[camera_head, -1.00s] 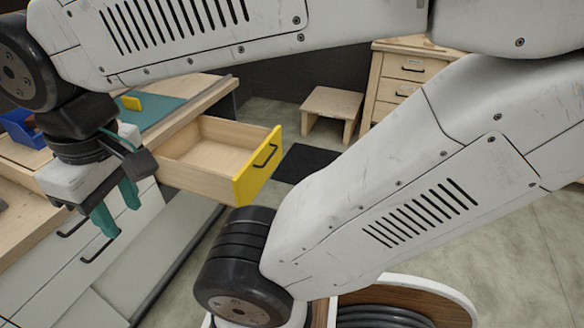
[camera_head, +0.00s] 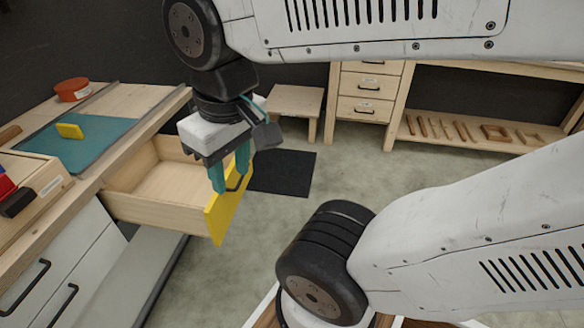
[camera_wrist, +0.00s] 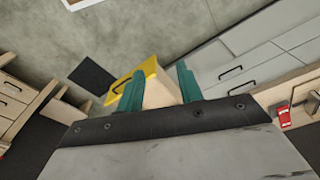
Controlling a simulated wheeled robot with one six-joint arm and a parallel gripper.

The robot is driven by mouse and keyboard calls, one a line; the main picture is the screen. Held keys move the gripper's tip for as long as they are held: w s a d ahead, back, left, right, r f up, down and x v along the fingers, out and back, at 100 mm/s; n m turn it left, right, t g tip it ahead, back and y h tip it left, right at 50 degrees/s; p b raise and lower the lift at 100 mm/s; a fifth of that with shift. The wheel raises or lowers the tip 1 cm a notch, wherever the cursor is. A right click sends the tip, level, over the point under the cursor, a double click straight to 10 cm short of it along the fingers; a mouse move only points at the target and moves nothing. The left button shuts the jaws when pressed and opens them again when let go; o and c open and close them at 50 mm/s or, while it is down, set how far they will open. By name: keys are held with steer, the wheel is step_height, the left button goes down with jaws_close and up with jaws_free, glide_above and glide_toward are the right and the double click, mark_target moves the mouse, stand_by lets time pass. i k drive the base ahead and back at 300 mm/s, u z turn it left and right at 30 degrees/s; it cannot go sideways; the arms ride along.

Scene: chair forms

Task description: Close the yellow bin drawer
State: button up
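The yellow-fronted bin drawer (camera_head: 221,212) stands pulled out from the bench, its wooden box (camera_head: 165,190) empty. Its dark handle is partly hidden behind my gripper in the head view. My gripper (camera_head: 231,187) has teal fingers pointing down, apart from each other, with nothing seen between them in the head view. It appears over or in front of the drawer front; I cannot tell whether it touches.
The bench (camera_head: 95,165) at left carries a teal mat (camera_head: 75,145), a yellow block (camera_head: 69,131), a red round container (camera_head: 72,89) and a wooden box. White cabinet drawers (camera_head: 60,265) stand below. A stool (camera_head: 294,103) and wooden drawer unit (camera_head: 365,105) stand behind.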

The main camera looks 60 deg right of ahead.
mark_target(162, 187)
steer(key=z, duration=0.75)
steer(key=i, duration=0.5)
steer(key=z, duration=0.5)
steer(key=k, duration=0.5)
steer(key=u, duration=0.9)
steer(key=i, duration=0.45)
steer(key=z, duration=0.15)
